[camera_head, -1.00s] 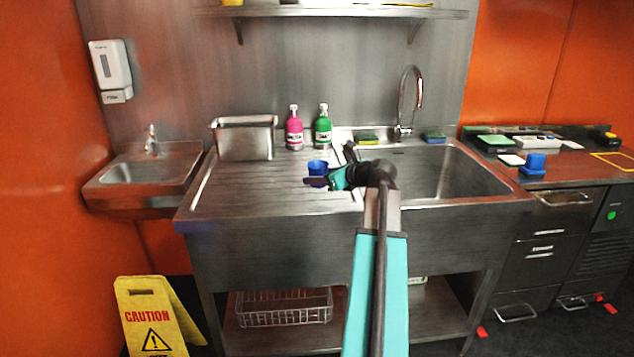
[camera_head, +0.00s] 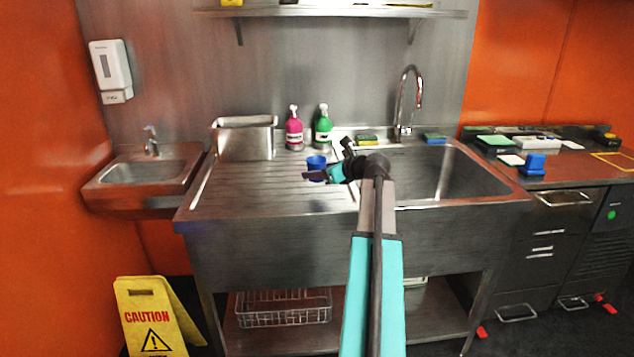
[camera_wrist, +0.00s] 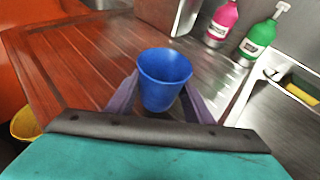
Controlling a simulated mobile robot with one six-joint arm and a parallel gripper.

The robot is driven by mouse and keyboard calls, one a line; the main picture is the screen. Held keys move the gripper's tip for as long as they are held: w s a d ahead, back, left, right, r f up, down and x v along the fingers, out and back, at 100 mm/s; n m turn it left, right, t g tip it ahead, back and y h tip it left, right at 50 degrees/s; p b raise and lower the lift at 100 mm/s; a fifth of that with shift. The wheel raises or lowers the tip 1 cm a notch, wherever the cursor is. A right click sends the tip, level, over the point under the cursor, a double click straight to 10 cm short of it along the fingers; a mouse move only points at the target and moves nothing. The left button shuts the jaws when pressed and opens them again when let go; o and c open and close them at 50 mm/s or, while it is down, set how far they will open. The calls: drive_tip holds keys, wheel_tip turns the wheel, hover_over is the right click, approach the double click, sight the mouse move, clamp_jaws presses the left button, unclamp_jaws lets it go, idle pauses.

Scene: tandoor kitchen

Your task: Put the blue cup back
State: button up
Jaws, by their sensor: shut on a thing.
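The blue cup (camera_head: 316,162) is upright at the drainboard beside the sink, partly hidden by my gripper in the head view. In the wrist view the blue cup (camera_wrist: 164,78) stands between the two purple fingers, its open mouth facing up. My gripper (camera_head: 314,175) is shut on the cup, and the fingers (camera_wrist: 163,100) lie along its two sides. I cannot tell whether the cup's base touches the drainboard (camera_head: 250,190). A blue item (camera_head: 535,162) sits on the right counter.
A pink bottle (camera_head: 294,132) and a green bottle (camera_head: 323,130) stand behind the cup. A metal container (camera_head: 245,140) is at the back left. The sink basin (camera_head: 460,180) and tap (camera_head: 402,100) are to the right. The drainboard's left part is clear.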

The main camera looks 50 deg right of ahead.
sight(317, 181)
drive_tip(key=shift+f, duration=1.75)
drive_tip(key=shift+f, duration=0.15)
drive_tip(key=o, duration=1.2)
drive_tip(key=shift+c, duration=0.2)
drive_tip(key=shift+s+r, duration=0.15)
drive_tip(key=shift+r, duration=0.05)
drive_tip(key=v, duration=1.1)
drive_tip(key=shift+s+r, duration=0.15)
drive_tip(key=shift+s, duration=0.15)
